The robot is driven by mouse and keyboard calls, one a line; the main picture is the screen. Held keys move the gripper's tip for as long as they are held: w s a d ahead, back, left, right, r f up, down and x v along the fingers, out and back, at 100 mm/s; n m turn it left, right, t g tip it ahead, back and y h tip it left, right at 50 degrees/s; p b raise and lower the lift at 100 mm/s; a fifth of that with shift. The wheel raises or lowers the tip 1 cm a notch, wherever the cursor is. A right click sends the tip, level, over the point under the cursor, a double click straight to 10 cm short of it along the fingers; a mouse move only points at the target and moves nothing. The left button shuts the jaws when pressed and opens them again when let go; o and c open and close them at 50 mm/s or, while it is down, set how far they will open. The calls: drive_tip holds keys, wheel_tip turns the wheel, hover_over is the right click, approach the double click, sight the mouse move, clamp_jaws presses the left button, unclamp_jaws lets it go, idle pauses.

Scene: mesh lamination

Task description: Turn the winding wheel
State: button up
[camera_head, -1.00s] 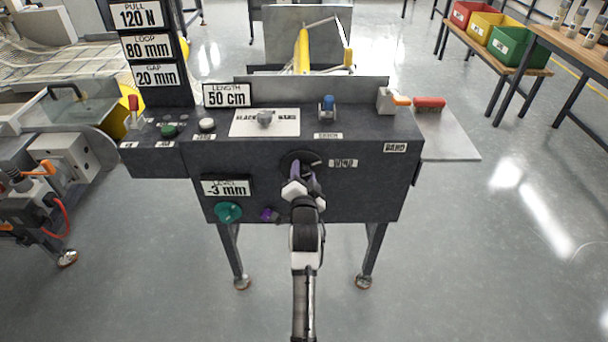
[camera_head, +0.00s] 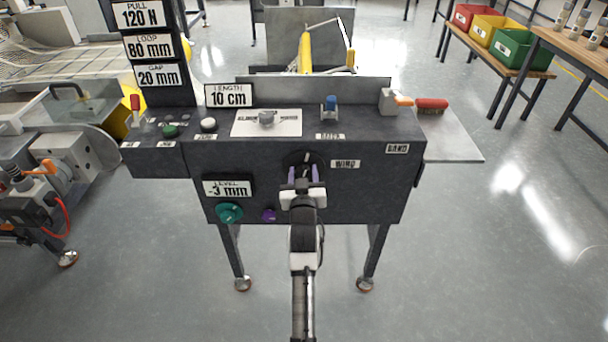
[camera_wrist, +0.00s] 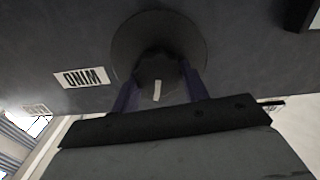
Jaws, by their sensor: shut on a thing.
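The winding wheel is a black round knob (camera_head: 306,158) with a white index line, on the front face of the dark console (camera_head: 365,193), just left of the WIND label (camera_head: 346,164). My gripper (camera_head: 304,174) comes from the front with its two purple fingers on either side of the knob. In the wrist view the fingers (camera_wrist: 158,94) are shut on the knob (camera_wrist: 157,72), and its white line shows between them. The LENGTH display (camera_head: 228,95) reads 10 cm. The part of the knob behind the gripper is hidden.
A teal knob (camera_head: 229,212) and a purple knob (camera_head: 269,215) sit to the left of my gripper on the same face. The LEVEL display (camera_head: 227,188) reads -3 mm. The floor (camera_head: 470,255) to the right is clear.

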drive_tip(key=shift+r+n, duration=0.15)
drive_tip(key=shift+n, duration=0.95)
drive_tip(key=o, duration=1)
drive_tip(key=shift+s+b, duration=1.35)
drive_tip(key=shift+s, duration=5.55)
